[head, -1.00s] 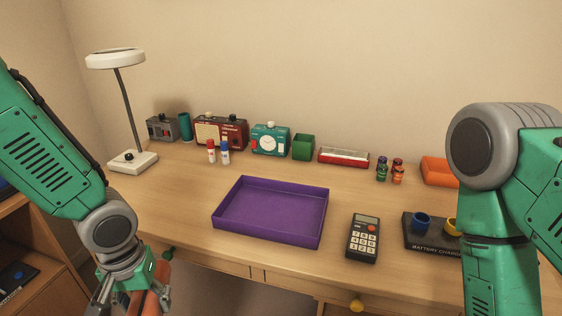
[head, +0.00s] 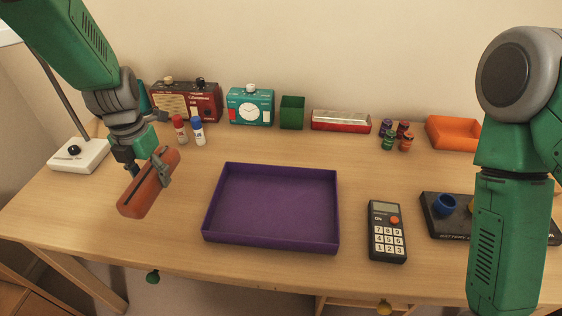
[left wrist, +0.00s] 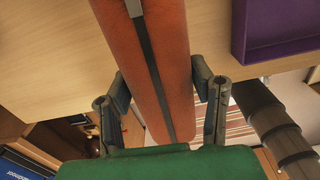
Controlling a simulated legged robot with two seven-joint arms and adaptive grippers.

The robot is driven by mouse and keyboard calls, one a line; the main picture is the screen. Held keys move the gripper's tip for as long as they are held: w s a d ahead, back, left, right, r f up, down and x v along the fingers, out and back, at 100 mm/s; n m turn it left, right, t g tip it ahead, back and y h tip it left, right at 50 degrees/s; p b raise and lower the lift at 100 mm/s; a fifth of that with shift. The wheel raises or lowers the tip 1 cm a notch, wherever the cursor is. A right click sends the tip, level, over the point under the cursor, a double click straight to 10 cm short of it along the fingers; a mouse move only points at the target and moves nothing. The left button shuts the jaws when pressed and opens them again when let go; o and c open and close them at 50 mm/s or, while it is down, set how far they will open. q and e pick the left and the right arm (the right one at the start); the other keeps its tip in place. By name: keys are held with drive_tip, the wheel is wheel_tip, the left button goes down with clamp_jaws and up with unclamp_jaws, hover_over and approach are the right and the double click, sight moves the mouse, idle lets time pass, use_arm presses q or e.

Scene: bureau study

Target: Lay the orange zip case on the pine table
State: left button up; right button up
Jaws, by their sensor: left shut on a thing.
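The orange zip case (head: 143,191) is a long rounded case with a dark zip strip. My left gripper (head: 150,172) is shut on it and holds it over the left part of the pine table (head: 90,211), left of the purple tray. In the left wrist view the case (left wrist: 172,65) runs between the two fingers (left wrist: 163,105), with table wood behind its upper part. I cannot tell whether the case touches the table top. My right arm shows at the right, but its gripper is out of view.
A purple tray (head: 270,243) stands mid-table, with a calculator (head: 387,232) and a battery charger (head: 433,226) to its right. Bare wood lies around the case.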

sight(166, 210)
use_arm(q)
drive_tip(key=shift+w+a+r+n, duration=0.1)
drive_tip(key=shift+w+n, duration=0.15)
drive_tip(key=shift+n, duration=0.05)
drive_tip(key=shift+a, duration=0.2)
wheel_tip(166, 210, down, 10)
drive_tip(key=shift+f+b, duration=0.1)
drive_tip(key=shift+b, duration=0.55)
drive_tip(key=o, duration=1.2)
wheel_tip(166, 210, up, 12)
drive_tip(key=shift+r+p, duration=0.1)
drive_tip(key=shift+p, duration=0.7)
